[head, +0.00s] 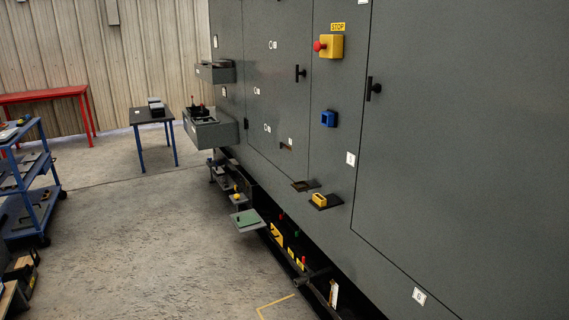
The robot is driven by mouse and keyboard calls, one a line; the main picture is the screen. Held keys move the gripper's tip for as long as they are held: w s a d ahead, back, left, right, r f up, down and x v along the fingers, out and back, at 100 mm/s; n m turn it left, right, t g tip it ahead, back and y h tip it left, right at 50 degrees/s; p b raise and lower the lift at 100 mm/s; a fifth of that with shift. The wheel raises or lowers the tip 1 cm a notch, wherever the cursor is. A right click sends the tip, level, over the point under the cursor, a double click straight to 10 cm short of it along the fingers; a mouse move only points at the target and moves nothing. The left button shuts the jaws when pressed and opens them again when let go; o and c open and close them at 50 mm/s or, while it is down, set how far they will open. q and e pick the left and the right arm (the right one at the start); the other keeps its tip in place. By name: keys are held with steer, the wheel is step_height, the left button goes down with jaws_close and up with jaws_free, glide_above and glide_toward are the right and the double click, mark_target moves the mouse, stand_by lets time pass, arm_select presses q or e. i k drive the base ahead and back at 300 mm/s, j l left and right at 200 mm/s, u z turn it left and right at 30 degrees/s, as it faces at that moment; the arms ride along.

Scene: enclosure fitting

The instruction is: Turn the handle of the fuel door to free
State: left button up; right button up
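A large dark grey enclosure (440,170) with several door panels fills the right side of the head view. A black handle (373,88) sits on the large right-hand door, near its left edge. Another black handle (299,73) sits on a narrower door further left. Both look roughly upright with a short stub standing out. I cannot tell from the labels which door is the fuel door, nor whether either handle is locked or free. Neither of my grippers shows in this view.
A yellow box with a red stop button (330,46) and a blue block (328,118) stick out between the doors. Small shelves (247,220) and a yellow part (320,200) project lower down. A blue cart (30,180) stands left. The concrete floor (150,240) between is clear.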

mark_target(298, 73)
steer(key=i, duration=0.85)
steer(key=i+z, duration=0.1)
steer(key=z, duration=0.35)
steer(key=i+j+z, duration=0.1)
steer(key=z, duration=0.3)
steer(key=i+j+z, duration=0.5)
steer(key=i+j, duration=0.2)
steer(key=j, duration=0.2)
steer(key=i+j, duration=0.35)
steer(key=j, duration=0.25)
